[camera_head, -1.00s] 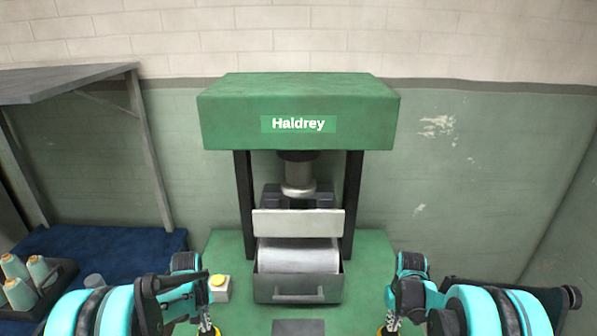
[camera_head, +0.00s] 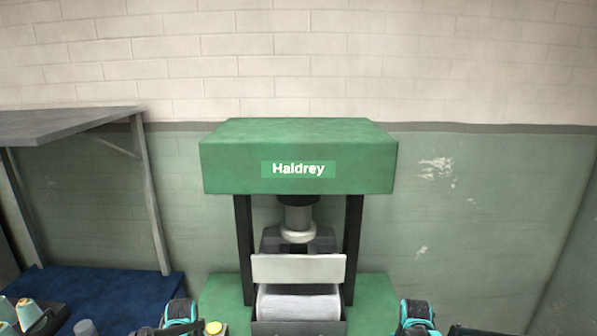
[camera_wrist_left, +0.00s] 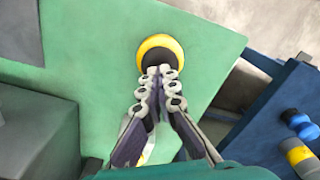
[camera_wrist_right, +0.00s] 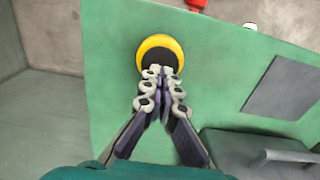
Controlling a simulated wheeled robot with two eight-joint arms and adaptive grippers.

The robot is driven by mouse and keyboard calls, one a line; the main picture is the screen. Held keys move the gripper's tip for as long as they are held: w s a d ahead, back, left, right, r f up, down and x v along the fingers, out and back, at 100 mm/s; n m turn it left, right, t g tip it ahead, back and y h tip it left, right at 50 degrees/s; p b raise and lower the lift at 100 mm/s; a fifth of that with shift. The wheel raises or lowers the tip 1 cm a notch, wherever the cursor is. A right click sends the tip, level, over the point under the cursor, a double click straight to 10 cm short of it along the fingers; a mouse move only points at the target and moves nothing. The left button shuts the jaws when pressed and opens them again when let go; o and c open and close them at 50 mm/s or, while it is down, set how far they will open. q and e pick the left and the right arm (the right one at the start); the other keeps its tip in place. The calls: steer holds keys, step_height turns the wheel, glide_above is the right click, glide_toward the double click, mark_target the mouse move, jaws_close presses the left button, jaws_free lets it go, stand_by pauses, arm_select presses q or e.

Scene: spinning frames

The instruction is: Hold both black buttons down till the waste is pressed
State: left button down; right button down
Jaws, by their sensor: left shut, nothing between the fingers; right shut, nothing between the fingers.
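In the left wrist view a black button (camera_wrist_left: 153,58) in a yellow ring sits on the green base. My left gripper (camera_wrist_left: 161,76) is shut and empty, its tips over the near part of the button. In the right wrist view the other black button (camera_wrist_right: 158,57) also has a yellow ring. My right gripper (camera_wrist_right: 160,74) is shut and empty, its tips over that button's near part. I cannot tell whether either button is pushed in. The pale waste (camera_head: 298,304) lies in the press (camera_head: 300,158), below the raised ram (camera_head: 298,232) and partly behind a pale plate (camera_head: 298,268).
A blue surface with a tray of cones (camera_head: 28,312) is at the left, under a grey shelf (camera_head: 60,124). A grey plate (camera_wrist_right: 300,85) lies on the green base. Open wall is at right.

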arm_select(q)
steer(key=shift+f, duration=1.35)
stand_by(0.4)
arm_select(e)
steer(key=shift+f, duration=1.35)
stand_by(1.8)
steer(key=shift+r, duration=3)
steer(key=shift+s, duration=0.1)
steer(key=s+r, duration=0.3)
steer(key=s, duration=0.3)
steer(key=shift+s, duration=0.4)
arm_select(q)
steer(key=shift+r, duration=3)
